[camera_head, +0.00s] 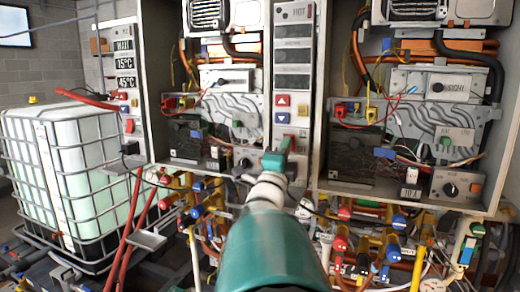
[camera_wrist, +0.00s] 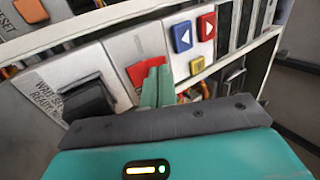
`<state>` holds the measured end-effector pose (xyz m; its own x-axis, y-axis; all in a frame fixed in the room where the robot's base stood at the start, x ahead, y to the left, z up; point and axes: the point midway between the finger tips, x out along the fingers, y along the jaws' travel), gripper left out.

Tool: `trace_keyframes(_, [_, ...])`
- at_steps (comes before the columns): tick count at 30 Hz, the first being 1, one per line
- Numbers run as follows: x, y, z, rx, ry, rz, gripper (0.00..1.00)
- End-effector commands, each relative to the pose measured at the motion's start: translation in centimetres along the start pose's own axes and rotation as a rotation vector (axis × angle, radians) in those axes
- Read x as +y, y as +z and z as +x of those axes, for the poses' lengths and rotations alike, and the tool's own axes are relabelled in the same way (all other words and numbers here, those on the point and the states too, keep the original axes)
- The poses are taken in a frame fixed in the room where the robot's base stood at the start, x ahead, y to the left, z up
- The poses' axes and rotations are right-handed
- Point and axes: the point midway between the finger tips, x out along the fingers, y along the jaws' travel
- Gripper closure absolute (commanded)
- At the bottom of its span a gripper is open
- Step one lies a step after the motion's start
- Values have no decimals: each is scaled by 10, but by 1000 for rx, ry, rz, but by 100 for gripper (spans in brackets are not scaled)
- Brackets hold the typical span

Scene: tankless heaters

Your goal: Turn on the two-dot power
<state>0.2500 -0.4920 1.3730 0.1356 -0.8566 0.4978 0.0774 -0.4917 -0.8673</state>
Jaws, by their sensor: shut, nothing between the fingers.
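My gripper (camera_head: 283,152) is shut and empty, with its green fingertips together against or just in front of the lower part of the middle control column (camera_head: 294,55). In the wrist view my gripper (camera_wrist: 158,86) partly covers a red switch (camera_wrist: 140,74) on a light panel. I cannot tell whether the fingertips touch the switch. No two-dot mark can be made out in either view, and I cannot tell the switch's on or off state.
An orange reset button (camera_wrist: 31,10) is at upper left. Colourful valves and pipes (camera_head: 370,240) crowd below; a caged white tank (camera_head: 65,170) stands left.

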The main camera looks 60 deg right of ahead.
Motion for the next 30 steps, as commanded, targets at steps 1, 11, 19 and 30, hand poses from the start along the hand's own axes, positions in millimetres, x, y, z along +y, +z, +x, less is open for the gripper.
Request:
trace_keyframes(1, [-1,0,0,0,-1,0,100])
trace_keyframes(11, [-3,-2,-2,0,-1,0,100])
trace_keyframes(19, [-4,-2,2,3,17,0,100])
trace_keyframes(30, [-4,-2,7,4,75,-2,100])
